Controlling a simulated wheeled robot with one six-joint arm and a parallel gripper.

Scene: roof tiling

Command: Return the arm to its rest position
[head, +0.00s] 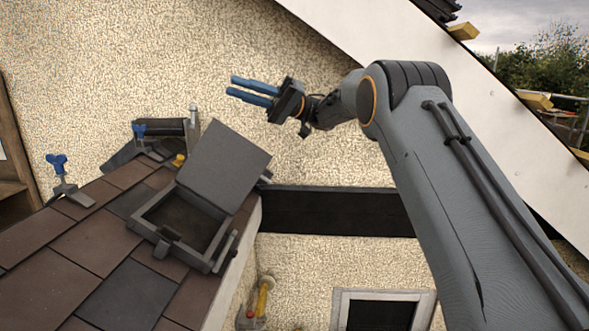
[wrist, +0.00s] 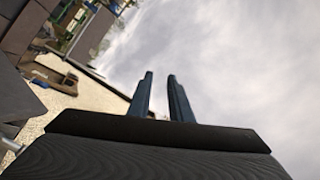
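My gripper (head: 250,91) is raised in front of the pebbled wall, above and to the right of the roof hatch. Its two blue fingers point left and stand apart with nothing between them. In the wrist view my gripper (wrist: 161,78) shows both fingers against cloudy sky, with a clear gap. My arm reaches from the lower right up to an elbow and then left to the gripper. The gripper touches nothing.
A grey roof hatch (head: 149,219) with its lid (head: 222,165) raised sits on the brown tiled roof (head: 50,240). Blue-handled clamps (head: 58,165) stand on the roof at left. A dark beam (head: 335,211) runs below the gripper. A white sloping board (head: 400,40) lies behind my arm.

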